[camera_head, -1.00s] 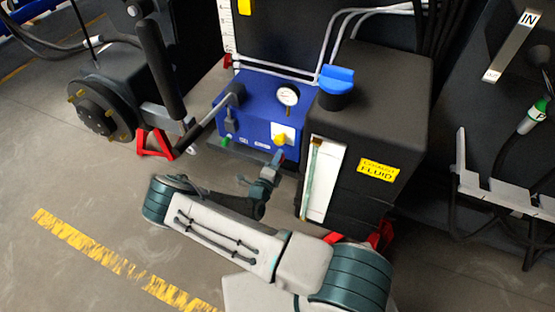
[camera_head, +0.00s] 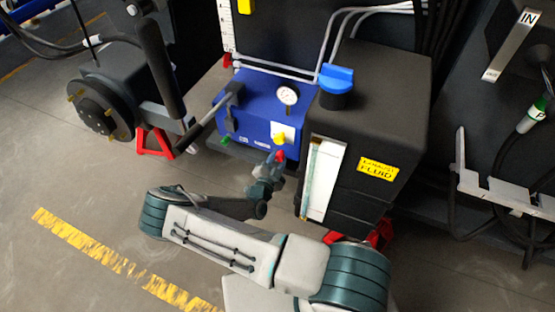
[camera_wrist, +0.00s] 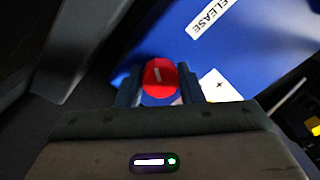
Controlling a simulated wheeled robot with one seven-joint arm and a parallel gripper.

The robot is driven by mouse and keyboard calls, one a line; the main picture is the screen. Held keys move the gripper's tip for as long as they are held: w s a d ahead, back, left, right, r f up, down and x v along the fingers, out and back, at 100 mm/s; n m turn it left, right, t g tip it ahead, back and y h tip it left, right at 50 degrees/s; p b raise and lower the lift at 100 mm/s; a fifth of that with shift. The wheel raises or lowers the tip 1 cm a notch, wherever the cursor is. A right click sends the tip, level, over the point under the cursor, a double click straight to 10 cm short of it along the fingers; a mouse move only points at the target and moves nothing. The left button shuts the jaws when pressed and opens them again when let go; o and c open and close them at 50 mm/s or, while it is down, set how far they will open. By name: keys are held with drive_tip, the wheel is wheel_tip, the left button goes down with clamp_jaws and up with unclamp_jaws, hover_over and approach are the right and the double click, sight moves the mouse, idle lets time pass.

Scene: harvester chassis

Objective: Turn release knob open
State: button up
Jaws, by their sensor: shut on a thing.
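My gripper (camera_wrist: 160,88) is shut on the knob, one finger on each side. In the head view my gripper (camera_head: 272,166) is small and partly covers the knob. The knob's lower side and stem are hidden.
A yellow knob (camera_head: 279,138) on a white plate and a pressure gauge (camera_head: 288,96) are on the blue unit. A black fluid tank (camera_head: 385,110) with a blue cap (camera_head: 337,79) stands close at right. A lever (camera_head: 205,122) is at left. Open floor lies left of my arm.

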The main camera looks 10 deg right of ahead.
drive_tip(key=n, duration=0.6)
drive_tip(key=shift+n, duration=0.3)
idle(0.4)
drive_tip(key=o, duration=1)
drive_tip(key=v, duration=1.4)
drive_tip(key=shift+d+r, duration=0.1)
